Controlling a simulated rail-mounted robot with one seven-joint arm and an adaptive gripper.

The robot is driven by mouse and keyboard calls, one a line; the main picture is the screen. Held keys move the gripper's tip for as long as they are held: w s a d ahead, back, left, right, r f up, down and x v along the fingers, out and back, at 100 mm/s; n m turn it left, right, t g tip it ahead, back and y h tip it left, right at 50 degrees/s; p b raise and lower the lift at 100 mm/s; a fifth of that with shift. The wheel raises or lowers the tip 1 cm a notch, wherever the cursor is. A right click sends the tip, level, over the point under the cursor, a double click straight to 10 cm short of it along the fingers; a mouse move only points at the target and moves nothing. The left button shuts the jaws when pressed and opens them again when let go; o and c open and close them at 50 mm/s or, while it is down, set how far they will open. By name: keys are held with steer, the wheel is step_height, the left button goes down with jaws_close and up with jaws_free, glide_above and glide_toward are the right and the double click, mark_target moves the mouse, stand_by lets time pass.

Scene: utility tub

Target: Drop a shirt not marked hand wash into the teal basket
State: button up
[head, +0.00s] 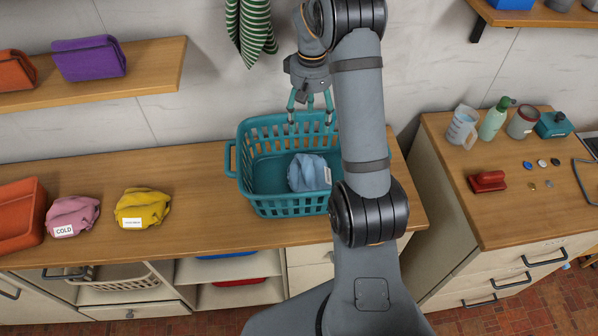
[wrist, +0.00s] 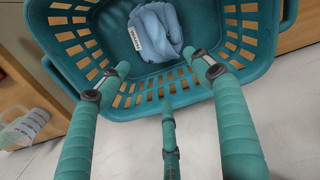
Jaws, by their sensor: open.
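The teal basket (head: 262,207) stands on the wooden counter, and its slotted walls fill much of the wrist view (wrist: 110,98). A light blue shirt (head: 308,172) with a white tag lies crumpled inside it on the basket floor. A pink shirt (head: 73,214) with a tag reading COLD lies on the counter at left. A yellow shirt (head: 145,205) lies beside it, its tag unreadable. My gripper (head: 312,118) is open and empty above the basket's back rim.
A striped green cloth (head: 250,32) hangs on the wall. The right counter (head: 485,215) holds bottles and a red brush.

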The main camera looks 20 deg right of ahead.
step_height(320, 180, up, 10)
steer(key=shift+f, duration=0.25)
steer(key=shift+f, duration=0.1)
step_height(320, 180, down, 12)
steer(key=r, duration=0.1)
step_height(320, 180, up, 4)
steer(key=p, duration=0.4)
steer(key=shift+r+p, duration=0.25)
steer(key=shift+p, duration=0.05)
stand_by(0.3)
